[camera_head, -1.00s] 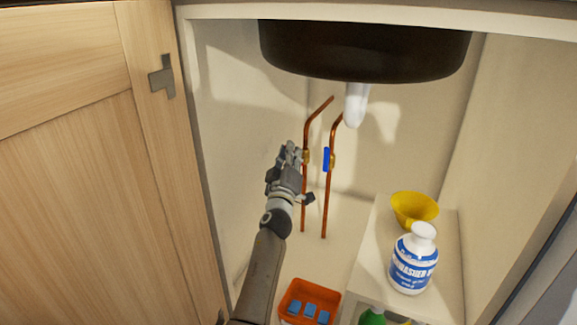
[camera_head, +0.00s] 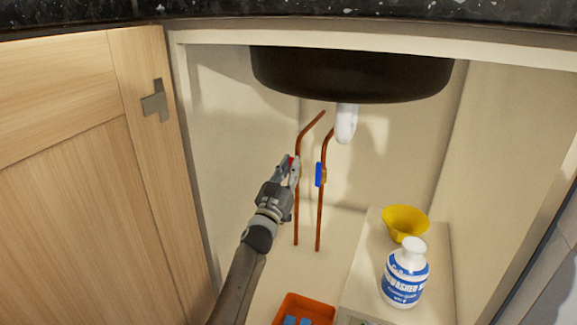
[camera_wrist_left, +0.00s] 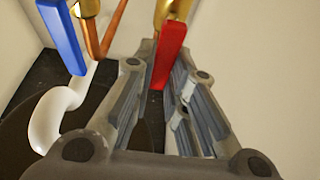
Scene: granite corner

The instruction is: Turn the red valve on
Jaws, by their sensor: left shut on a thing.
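The red valve handle (camera_head: 291,161) is on the left copper pipe (camera_head: 297,218) under the sink, mostly hidden by my left gripper (camera_head: 287,168). In the left wrist view the red handle (camera_wrist_left: 169,54) hangs from its brass body (camera_wrist_left: 178,10) and lies between the fingers. My left gripper is shut on this handle. The blue valve handle (camera_head: 319,174) is on the right copper pipe (camera_head: 320,222), apart from the gripper; it also shows in the left wrist view (camera_wrist_left: 62,35). My right gripper is not in view.
A dark sink bowl (camera_head: 350,75) with a white drain pipe (camera_head: 346,124) hangs above. A yellow bowl (camera_head: 404,223) and a white bottle (camera_head: 405,272) stand on a shelf at right. An orange bin (camera_head: 322,306) is below. The open wooden door (camera_head: 80,190) is at left.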

